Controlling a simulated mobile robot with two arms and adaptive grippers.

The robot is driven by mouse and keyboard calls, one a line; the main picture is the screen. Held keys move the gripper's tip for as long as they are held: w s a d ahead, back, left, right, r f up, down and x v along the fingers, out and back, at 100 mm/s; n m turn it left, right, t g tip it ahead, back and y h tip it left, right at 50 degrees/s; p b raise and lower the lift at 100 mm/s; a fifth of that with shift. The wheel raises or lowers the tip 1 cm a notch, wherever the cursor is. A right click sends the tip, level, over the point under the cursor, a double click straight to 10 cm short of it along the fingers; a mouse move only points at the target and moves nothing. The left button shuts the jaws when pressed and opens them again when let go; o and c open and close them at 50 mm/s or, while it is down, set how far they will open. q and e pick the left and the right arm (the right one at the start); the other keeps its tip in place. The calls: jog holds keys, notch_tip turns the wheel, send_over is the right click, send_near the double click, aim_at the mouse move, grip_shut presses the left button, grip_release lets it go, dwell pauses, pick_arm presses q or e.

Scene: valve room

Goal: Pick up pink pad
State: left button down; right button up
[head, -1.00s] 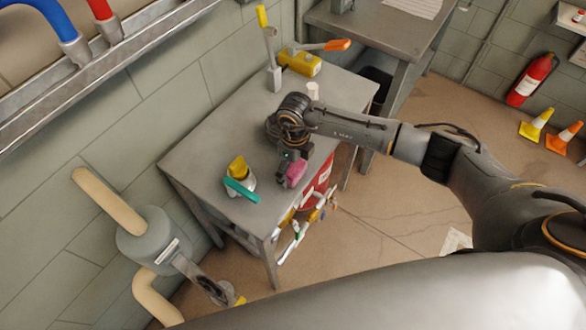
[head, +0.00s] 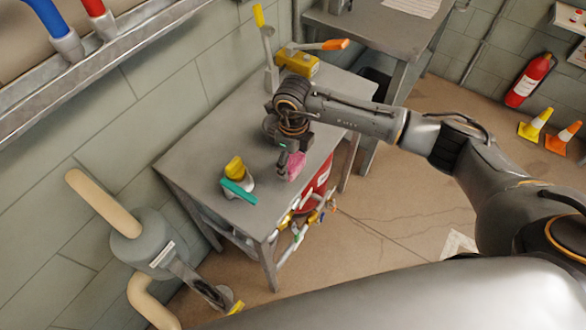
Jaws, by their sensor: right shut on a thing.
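The pink pad (head: 297,167) is at the front edge of the grey metal table (head: 208,147). My right gripper (head: 289,166) reaches down over the table from the right and is shut on the pink pad. The gripper and wrist hide part of the pad. I cannot tell whether the pad still touches the tabletop. My left gripper is not in the view.
A valve with a yellow top and teal handle (head: 238,180) stands left of the gripper. A yellow valve with an orange handle (head: 299,62) and a grey upright valve (head: 269,60) stand at the back.

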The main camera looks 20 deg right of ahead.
jog(key=s+a+r+b, duration=0.1)
jog(key=s+r+b, duration=0.1)
jog(key=s+r, duration=0.2)
jog(key=s+a+r+b, duration=0.1)
jog(key=s+r, duration=0.4)
jog(key=s, duration=0.4)
jog(key=shift+s+a+b, duration=0.15)
jog(key=shift+s+b, duration=0.1)
jog(key=shift+b, duration=0.1)
jog(key=shift+r, duration=0.1)
